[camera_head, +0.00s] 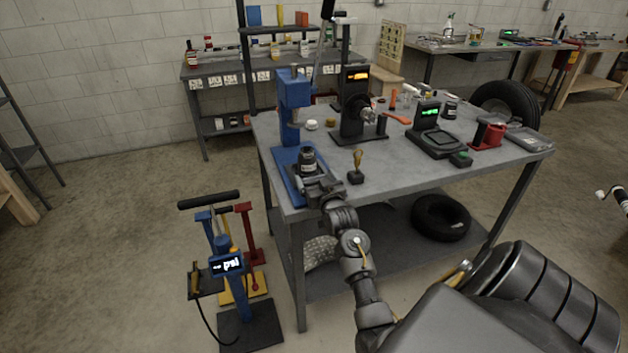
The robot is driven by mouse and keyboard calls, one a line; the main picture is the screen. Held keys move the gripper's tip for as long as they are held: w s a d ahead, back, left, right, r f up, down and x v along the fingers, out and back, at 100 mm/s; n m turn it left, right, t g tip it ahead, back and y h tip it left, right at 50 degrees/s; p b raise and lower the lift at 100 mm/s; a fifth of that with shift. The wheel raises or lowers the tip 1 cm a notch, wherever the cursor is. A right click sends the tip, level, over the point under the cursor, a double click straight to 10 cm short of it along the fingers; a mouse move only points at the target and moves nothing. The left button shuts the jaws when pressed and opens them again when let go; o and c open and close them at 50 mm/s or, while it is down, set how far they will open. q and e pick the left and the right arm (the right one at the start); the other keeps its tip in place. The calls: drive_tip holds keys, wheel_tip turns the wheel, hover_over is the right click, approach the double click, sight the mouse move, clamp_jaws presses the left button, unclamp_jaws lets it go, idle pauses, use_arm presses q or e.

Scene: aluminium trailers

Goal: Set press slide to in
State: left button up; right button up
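The blue press (294,97) stands at the left end of the grey workbench, with its ram pointing down over a blue base (282,159). A dark cylindrical part with a pale label (307,161) stands upright at the front of the base, forward of the ram. I cannot make out the slide as a separate piece there. My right gripper (313,179) is low at the base's front, right by the dark part. Whether it touches the part or the slide is hidden, and its finger opening is unclear. My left gripper is out of view.
A small knobbed black lever (356,167) stands just right of my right gripper. A black machine with an orange display (355,104) and a scale with a green display (436,138) are farther right on the workbench (400,173). A blue floor pump (228,264) stands at left.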

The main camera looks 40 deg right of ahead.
drive_tip(key=shift+s+a, duration=0.1)
drive_tip(key=shift+a, duration=0.1)
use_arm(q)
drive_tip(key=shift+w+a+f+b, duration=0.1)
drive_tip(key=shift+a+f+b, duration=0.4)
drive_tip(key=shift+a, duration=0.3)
use_arm(e)
drive_tip(key=v, duration=1)
drive_tip(key=shift+s, duration=0.25)
